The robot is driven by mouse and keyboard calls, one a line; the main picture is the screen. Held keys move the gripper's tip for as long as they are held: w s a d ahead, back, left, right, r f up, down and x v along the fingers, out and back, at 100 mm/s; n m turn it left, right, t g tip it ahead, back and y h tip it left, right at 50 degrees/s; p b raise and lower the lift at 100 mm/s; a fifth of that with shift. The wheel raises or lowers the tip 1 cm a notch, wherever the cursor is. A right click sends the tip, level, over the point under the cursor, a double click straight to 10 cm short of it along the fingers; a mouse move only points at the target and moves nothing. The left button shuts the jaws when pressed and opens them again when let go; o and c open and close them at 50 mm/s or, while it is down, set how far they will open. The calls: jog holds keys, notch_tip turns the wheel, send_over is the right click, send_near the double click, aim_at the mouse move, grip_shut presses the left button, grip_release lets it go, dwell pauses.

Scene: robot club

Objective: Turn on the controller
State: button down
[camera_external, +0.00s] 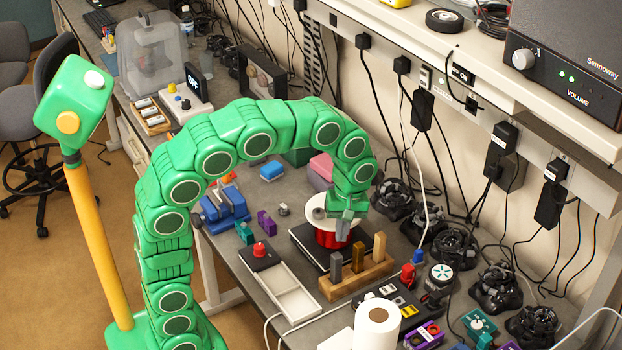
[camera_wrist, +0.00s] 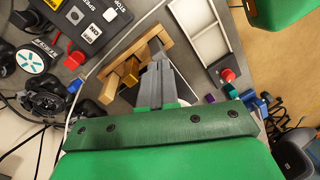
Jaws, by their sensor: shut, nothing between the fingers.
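My gripper (camera_external: 343,232) hangs at the end of the green arm, fingers pointing down and shut with nothing between them. In the wrist view its grey fingers (camera_wrist: 157,82) lie together above the wooden block. A black control box (camera_external: 397,302) with several switches and a red button sits to the right of the gripper, apart from it; in the wrist view the box (camera_wrist: 108,32) shows STOP and ON/OFF labels. A white box (camera_external: 190,103) with coloured knobs stands at the far left, beside a black display reading OFF (camera_external: 193,78). I cannot tell which one is the controller.
A wooden block with upright pegs (camera_external: 355,280) stands just below my gripper. A red cylinder (camera_external: 328,238) is close beside it. A white tray (camera_external: 285,290) with a red knob lies nearer. A paper roll (camera_external: 377,325), cables and black round devices crowd the right.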

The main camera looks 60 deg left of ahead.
aim_at(383, 291)
jog(key=w+d+f+n, duration=0.2)
jog(key=w+d+n, duration=0.3)
jog(key=w+d, duration=0.3)
jog(key=shift+w+d, duration=0.25)
jog(key=shift+w, duration=0.9)
jog(key=shift+f, duration=0.15)
jog(key=f, duration=0.4)
jog(key=s+f, duration=0.1)
jog(key=f, duration=0.8)
jog(key=shift+s+f, duration=0.35)
jog(key=shift+f, duration=0.05)
jog(key=shift+s+f, duration=0.1)
jog(key=shift+s, duration=0.05)
jog(key=shift+w, duration=0.25)
jog(key=shift+w+r, duration=0.2)
jog(key=shift+w, duration=0.4)
